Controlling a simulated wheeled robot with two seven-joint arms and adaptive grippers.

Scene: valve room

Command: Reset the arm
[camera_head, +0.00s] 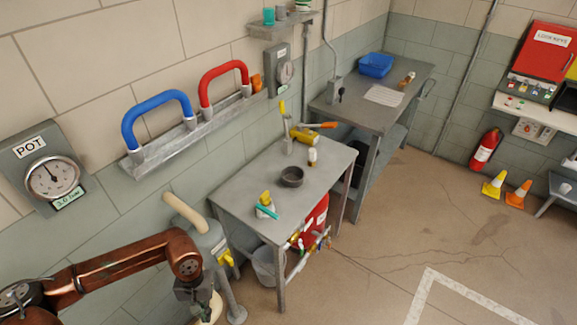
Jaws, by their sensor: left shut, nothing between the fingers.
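My left arm, copper-coloured, comes in from the lower left. Its dark left gripper (206,305) points down near the bottom edge, left of the grey metal table (233,207). The gripper is shut and holds nothing. A pale rounded object shows just below and behind its fingers, partly hidden by them. My right gripper is not in view.
A gauge marked POT (52,178) and blue (158,104) and red (223,72) handles are on the left wall. A grey standing pipe (212,245) is close beside my gripper. A bin (265,266) stands under the table.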

